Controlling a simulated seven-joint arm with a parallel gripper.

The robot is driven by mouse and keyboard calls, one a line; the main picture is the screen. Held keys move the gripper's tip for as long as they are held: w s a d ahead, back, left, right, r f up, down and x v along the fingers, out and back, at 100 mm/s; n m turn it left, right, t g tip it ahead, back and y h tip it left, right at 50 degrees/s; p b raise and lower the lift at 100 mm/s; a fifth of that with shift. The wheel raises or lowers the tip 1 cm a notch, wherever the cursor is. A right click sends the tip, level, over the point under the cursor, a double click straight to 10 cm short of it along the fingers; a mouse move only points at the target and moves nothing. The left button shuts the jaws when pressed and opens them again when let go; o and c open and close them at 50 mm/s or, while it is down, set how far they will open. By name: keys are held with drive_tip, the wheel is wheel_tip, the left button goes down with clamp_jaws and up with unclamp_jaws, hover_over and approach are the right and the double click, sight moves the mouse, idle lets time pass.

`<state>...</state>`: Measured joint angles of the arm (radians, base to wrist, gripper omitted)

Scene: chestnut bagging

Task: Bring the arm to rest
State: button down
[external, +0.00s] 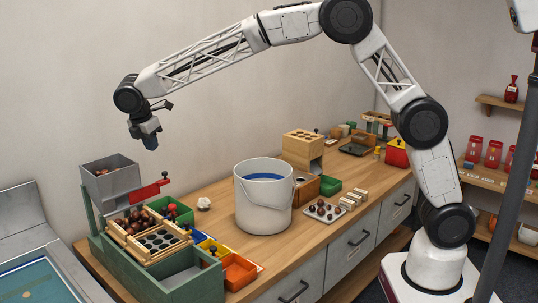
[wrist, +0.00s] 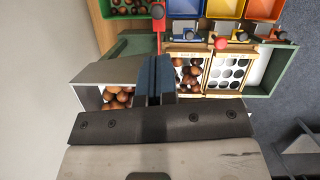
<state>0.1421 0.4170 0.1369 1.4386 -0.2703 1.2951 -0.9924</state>
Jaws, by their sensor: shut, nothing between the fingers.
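My gripper (external: 150,140) hangs in the air above the green sorting machine (external: 125,250) at the left end of the counter, pointing down. In the wrist view my gripper (wrist: 155,62) is shut, its blue fingers together with nothing between them. Below it is a grey hopper (external: 110,179) holding chestnuts (wrist: 118,99). Beside the hopper lies a wooden-framed tray (external: 150,242) with chestnuts and round holes. A red handle (external: 150,190) sticks out from the machine.
A white bucket (external: 264,200) stands mid-counter. Coloured bins, including an orange bin (external: 240,271), line the machine's side. A tray of chestnuts (external: 322,212) and a wooden box (external: 303,150) stand farther right. The air around my gripper is clear.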

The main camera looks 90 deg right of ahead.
idle(0.5)
drive_tip(key=s+a+r+m+t, duration=0.15)
drive_tip(key=s+a+r, duration=0.25)
drive_tip(key=s, duration=0.6)
drive_tip(key=s+a+r+m+y, duration=0.1)
drive_tip(key=s+a+r+m, duration=0.15)
drive_tip(key=s, duration=0.65)
drive_tip(key=s+a+r+m+t, duration=0.1)
drive_tip(key=s+a+r, duration=0.3)
drive_tip(key=s, duration=0.6)
drive_tip(key=s+a+f+m, duration=0.2)
drive_tip(key=s, duration=0.8)
drive_tip(key=s+a+f+m+t+y, duration=0.1)
drive_tip(key=s+a+f+m, duration=0.1)
drive_tip(key=s, duration=0.9)
drive_tip(key=s+a+f+m+t, duration=0.1)
drive_tip(key=s+f, duration=0.3)
drive_tip(key=s, duration=0.7)
drive_tip(key=shift+a+m+y, duration=0.4)
drive_tip(key=shift+a+m, duration=0.1)
drive_tip(key=shift+a, duration=0.35)
